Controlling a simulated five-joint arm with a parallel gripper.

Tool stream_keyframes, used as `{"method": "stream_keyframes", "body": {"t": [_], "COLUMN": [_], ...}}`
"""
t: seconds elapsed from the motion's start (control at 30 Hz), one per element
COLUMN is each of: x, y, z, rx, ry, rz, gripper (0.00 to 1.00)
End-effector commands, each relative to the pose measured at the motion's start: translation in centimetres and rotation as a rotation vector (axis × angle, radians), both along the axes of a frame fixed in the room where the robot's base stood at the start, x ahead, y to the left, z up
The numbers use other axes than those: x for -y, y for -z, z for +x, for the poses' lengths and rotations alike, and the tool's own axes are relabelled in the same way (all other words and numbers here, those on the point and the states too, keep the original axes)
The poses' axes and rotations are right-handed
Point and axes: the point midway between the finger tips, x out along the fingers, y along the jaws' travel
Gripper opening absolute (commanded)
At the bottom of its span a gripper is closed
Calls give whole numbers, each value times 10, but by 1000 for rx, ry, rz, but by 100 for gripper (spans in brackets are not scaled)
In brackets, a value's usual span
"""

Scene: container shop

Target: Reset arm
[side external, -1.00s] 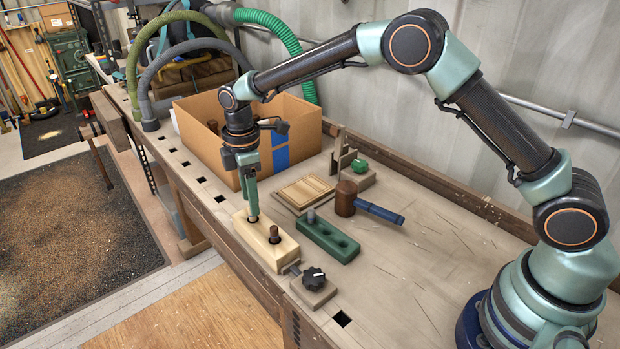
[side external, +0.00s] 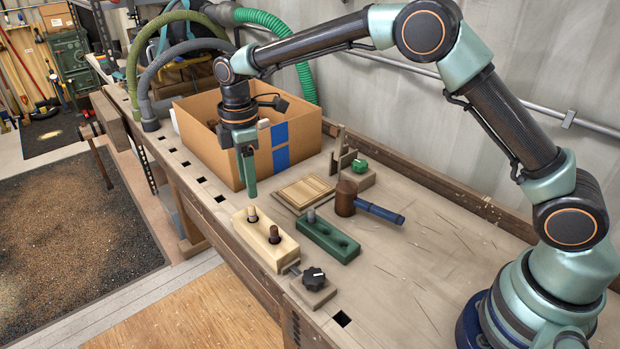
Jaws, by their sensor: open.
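My gripper (side external: 249,184) is raised above the workbench, pointing down, open and with nothing visible between its fingers. It hangs just above the far end of a pale wooden block (side external: 262,248). A light wooden peg (side external: 252,213) stands in the block's far hole, apart from the fingertips. A darker brown peg (side external: 274,233) stands in the block's near hole. A green block (side external: 328,240) with holes lies to the right, with a grey peg (side external: 311,215) standing at its far end.
A cardboard box (side external: 302,140) stands behind my gripper. A mallet (side external: 375,208), a small wooden board (side external: 303,192) and a fixture with a green knob (side external: 359,166) lie to the right. A clamp with a black knob (side external: 313,279) is at the front. The bench's right side is clear.

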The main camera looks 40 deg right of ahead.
Motion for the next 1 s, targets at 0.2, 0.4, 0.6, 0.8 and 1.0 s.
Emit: {"method": "stream_keyframes", "body": {"t": [0.2, 0.4, 0.6, 0.8, 1.0], "x": [7, 36, 71, 103, 129], "y": [-12, -60, -102, -130, -142], "z": [-2, -20, -53, -95, -140], "rx": [17, 84, 159, 232, 303], "ry": [39, 221, 446, 669, 887], "rz": [6, 32, 73, 123, 184], "gripper": [54, 54, 54, 54, 54]}}
